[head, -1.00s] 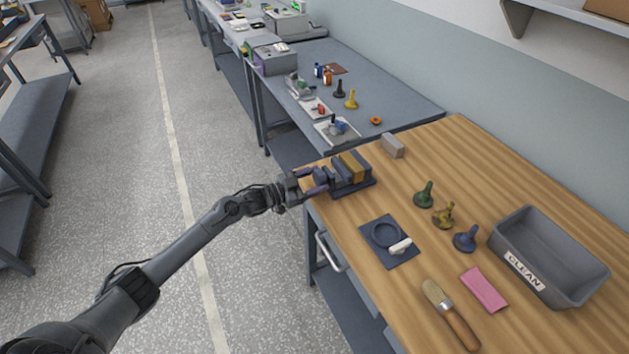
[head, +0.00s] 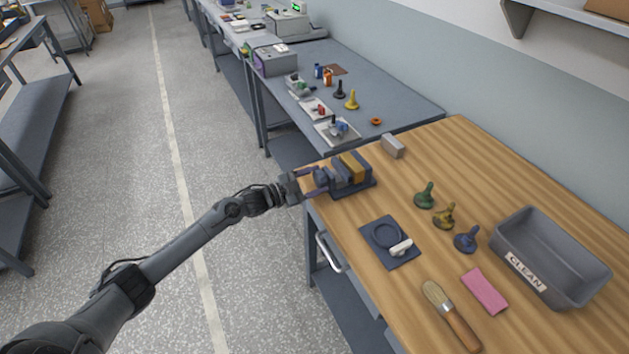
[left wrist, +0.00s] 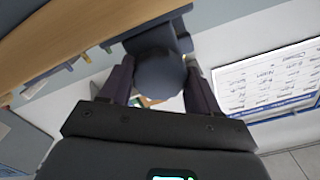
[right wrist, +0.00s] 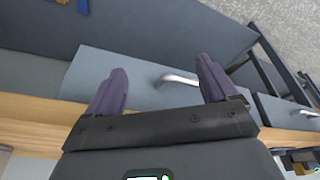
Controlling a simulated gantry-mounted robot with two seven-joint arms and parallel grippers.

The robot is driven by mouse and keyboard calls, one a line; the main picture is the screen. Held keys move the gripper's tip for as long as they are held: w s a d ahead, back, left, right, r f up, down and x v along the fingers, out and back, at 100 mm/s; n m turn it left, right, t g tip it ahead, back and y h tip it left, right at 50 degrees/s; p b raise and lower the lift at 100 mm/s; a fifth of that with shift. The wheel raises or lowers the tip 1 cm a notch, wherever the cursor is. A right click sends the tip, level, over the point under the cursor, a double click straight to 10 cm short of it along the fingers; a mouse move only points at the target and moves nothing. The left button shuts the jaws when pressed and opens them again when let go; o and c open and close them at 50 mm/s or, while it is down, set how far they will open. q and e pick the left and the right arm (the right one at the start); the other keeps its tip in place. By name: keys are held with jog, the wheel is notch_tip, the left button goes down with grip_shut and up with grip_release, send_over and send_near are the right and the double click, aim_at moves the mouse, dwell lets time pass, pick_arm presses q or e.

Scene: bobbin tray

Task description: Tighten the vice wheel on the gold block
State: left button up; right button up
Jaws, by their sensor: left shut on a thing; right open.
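The dark grey vice (head: 352,187) stands at the near-left edge of the wooden bench. The gold block (head: 354,164) sits upright between its jaws; I cannot tell how tightly they press on it. The vice wheel (head: 321,177) is at the vice's left end, over the bench edge. My left gripper (head: 309,182) is shut on the wheel from the left. In the left wrist view the round dark wheel (left wrist: 160,76) lies between the two purple fingers. My right gripper (right wrist: 162,82) is open and empty, seen only in the right wrist view, with a bench drawer front beyond it.
A grey block (head: 393,146) lies behind the vice. A dark mat (head: 402,259) with a ring recess and white piece is in front. Green, olive and blue plunger-like pieces, a grey CLEAN bin (head: 526,270), a pink cloth (head: 484,291) and a brush (head: 452,315) are further right.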

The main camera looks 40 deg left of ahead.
dwell(0.6)
dwell(0.3)
pick_arm(q)
jog(key=o, duration=1)
jog(key=shift+o, duration=0.2)
jog(key=p+v, duration=0.1)
jog(key=v, duration=0.9)
jog(key=shift+s+a+p, duration=0.15)
jog(key=shift+s+p, duration=0.2)
